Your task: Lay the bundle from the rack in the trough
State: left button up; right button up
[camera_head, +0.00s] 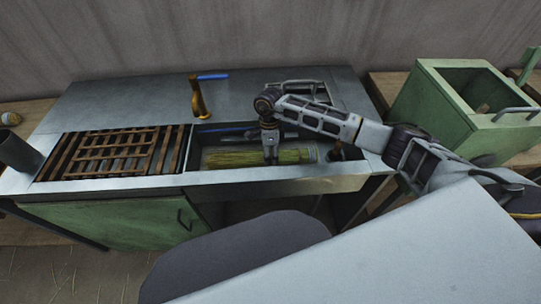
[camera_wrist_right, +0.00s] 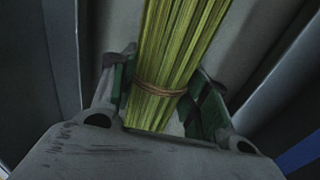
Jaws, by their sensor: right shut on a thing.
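The bundle (camera_head: 240,158) is a sheaf of yellow-green stalks lying lengthwise inside the trough (camera_head: 324,183), the long grey basin at the front of the metal bench. My right gripper (camera_head: 270,158) reaches down over the bundle's middle. In the right wrist view the bundle (camera_wrist_right: 184,50) runs between the two fingers of my right gripper (camera_wrist_right: 165,98), with a brown tie around it at the fingers. The gripper is shut on the bundle. The wooden slatted rack (camera_head: 115,153) at the left of the bench is empty on top. My left gripper is not in view.
A brass tap (camera_head: 199,98) with a blue handle stands behind the trough. A green bin (camera_head: 450,105) with a metal handle stands at the right. A grey cylinder (camera_head: 18,150) stands at the left end. A dark rounded seat (camera_head: 240,255) and a pale panel (camera_head: 420,255) lie in front.

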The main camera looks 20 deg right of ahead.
jog(key=o, duration=1.1)
jog(key=shift+w+d+r, duration=0.1)
jog(key=shift+w+r, duration=0.3)
jog(key=shift+r, duration=1.55)
jog(key=shift+w+d+r, duration=0.1)
jog(key=shift+w+r, duration=0.25)
jog(key=shift+r, duration=1.6)
jog(key=shift+w+d+r, duration=0.1)
jog(key=shift+w+r, duration=0.3)
jog(key=shift+r, duration=1.55)
